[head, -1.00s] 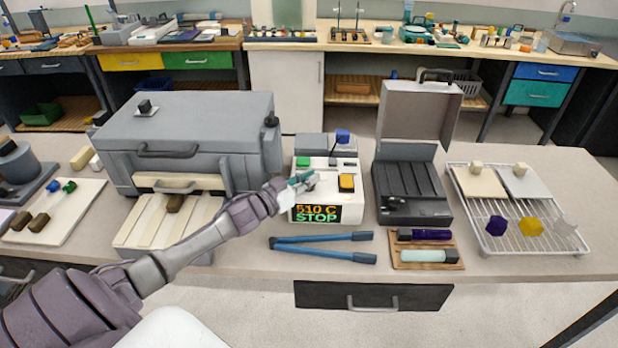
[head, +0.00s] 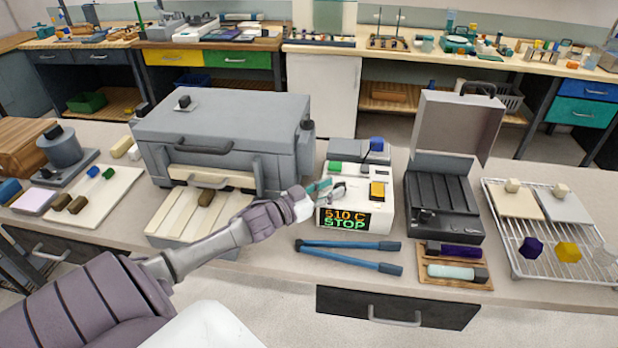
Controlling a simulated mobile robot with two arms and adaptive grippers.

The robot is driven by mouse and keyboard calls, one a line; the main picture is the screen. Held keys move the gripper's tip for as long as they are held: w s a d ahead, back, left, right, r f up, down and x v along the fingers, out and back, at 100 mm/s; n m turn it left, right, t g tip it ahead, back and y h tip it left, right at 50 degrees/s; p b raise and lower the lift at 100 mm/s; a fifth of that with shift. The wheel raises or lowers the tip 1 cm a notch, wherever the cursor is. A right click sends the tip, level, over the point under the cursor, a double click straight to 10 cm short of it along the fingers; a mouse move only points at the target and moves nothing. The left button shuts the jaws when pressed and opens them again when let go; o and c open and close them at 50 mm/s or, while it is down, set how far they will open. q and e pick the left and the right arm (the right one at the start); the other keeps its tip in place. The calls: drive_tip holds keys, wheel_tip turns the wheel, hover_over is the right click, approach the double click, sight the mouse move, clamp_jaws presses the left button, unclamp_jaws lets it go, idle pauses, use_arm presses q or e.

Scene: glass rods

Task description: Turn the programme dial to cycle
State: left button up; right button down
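The white control box (head: 355,217) stands on the bench right of the grey furnace. Its display (head: 344,220) reads "510 C" in orange and "STOP" in green. A green button (head: 335,168) and an orange-yellow button (head: 377,191) sit on its top. My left gripper (head: 327,189) comes in from the left, with its teal-tipped fingers at the left part of the box's top. The programme dial is not clearly visible; the fingers cover that area. I cannot tell whether they touch or grip anything. My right gripper is not in view.
The grey furnace (head: 225,130) stands to the left of the box. Blue-handled tongs (head: 350,257) lie in front. An open black case (head: 440,205), a wooden tray (head: 427,278) with tubes and a wire rack (head: 560,270) stand to the right.

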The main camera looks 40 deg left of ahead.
use_arm(q)
drive_tip(key=v, duration=0.8)
drive_tip(key=shift+s, duration=0.25)
